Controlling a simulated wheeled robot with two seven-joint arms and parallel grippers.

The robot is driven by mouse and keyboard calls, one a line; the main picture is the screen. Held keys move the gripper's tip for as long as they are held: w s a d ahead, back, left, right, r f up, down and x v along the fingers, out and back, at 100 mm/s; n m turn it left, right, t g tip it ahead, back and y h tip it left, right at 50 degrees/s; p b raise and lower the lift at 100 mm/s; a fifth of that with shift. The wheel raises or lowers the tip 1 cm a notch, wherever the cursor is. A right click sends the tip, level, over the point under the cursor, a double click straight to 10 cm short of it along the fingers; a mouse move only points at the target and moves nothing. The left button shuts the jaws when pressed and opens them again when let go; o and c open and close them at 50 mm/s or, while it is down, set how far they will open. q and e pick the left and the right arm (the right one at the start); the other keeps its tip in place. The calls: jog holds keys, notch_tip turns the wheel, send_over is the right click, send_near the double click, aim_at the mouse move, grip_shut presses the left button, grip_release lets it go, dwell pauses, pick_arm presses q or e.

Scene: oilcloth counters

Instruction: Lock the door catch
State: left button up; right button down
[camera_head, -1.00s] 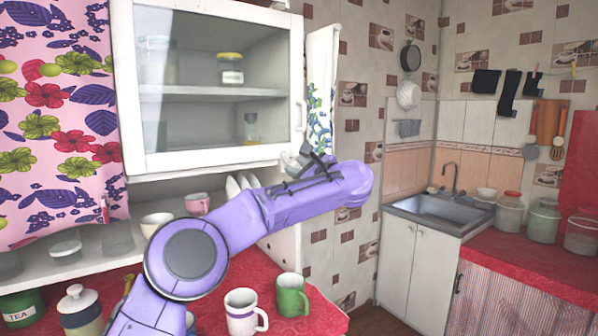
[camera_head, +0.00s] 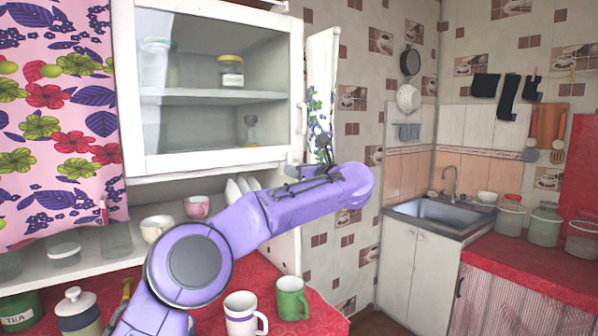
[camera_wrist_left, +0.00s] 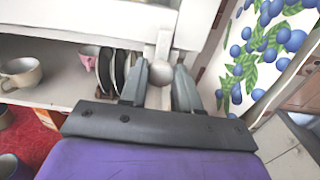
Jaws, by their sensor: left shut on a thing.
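The glass-fronted cabinet door (camera_head: 210,158), white-framed, is shut at the upper left of the head view. At its lower right corner is the door catch, a small pale knob and bar (camera_wrist_left: 163,48) seen in the left wrist view. My left gripper (camera_wrist_left: 162,72) is at this corner with its two grey fingers closed around the catch. In the head view my purple left arm reaches up to it and the fingertips are mostly hidden. Whether the catch is locked cannot be told. My right gripper is in neither view.
Cups, including a white mug (camera_head: 241,314) and a green mug (camera_head: 292,298), stand on the red counter below my arm. Plates (camera_head: 240,185) stand on the open shelf under the door. A sink (camera_head: 440,212) is at the right.

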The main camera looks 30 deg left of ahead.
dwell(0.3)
pick_arm(q)
jog(key=o, duration=1.1)
jog(key=shift+c, duration=0.2)
jog(key=b+v, duration=0.4)
jog(key=v, duration=0.6)
jog(key=shift+s+d, duration=0.15)
jog(key=shift+d, duration=0.05)
jog(key=shift+d+f, duration=0.1)
